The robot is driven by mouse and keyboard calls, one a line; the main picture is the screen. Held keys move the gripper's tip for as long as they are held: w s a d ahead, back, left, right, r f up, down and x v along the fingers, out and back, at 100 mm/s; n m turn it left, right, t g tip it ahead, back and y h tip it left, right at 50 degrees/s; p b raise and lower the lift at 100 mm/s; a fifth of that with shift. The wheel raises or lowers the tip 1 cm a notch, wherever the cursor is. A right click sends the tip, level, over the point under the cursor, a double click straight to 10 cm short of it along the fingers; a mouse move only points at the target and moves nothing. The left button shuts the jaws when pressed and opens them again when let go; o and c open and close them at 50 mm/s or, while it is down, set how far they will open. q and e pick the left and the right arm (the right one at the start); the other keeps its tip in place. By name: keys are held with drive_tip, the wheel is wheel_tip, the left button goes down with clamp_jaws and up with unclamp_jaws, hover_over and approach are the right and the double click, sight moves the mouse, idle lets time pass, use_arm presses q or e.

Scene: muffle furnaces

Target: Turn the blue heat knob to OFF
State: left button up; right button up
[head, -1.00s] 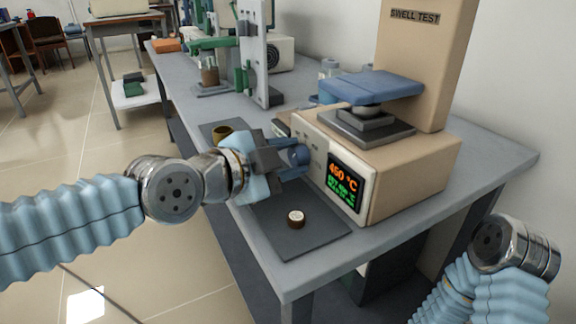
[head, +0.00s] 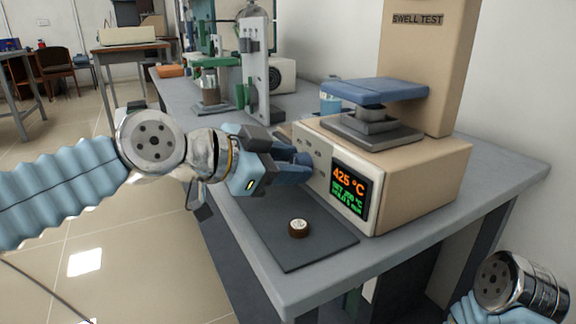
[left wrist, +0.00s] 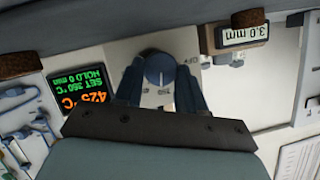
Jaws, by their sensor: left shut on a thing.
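The blue heat knob (left wrist: 158,68) with its pale pointer line is on the front panel of the beige furnace (head: 420,165), and shows in the left wrist view. My left gripper (head: 298,168) is at this panel, shut on the knob, with one dark blue finger on each side of it; its fingers also show in the left wrist view (left wrist: 159,85). In the head view the fingers mostly hide the knob. Small OFF lettering seems to show beside the knob, upside down. The display (head: 349,190) reads 425 °C. My right gripper is out of view.
A dark mat (head: 285,240) with a small brown, white-topped pot (head: 298,228) lies in front of the furnace. A blue plate (head: 375,92) is above the furnace top. The grey bench's (head: 480,215) front right corner is clear.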

use_arm(q)
drive_tip(key=shift+f, duration=0.1)
drive_tip(key=o, duration=0.8)
drive_tip(key=p+v, duration=0.1)
drive_tip(key=v, duration=1.3)
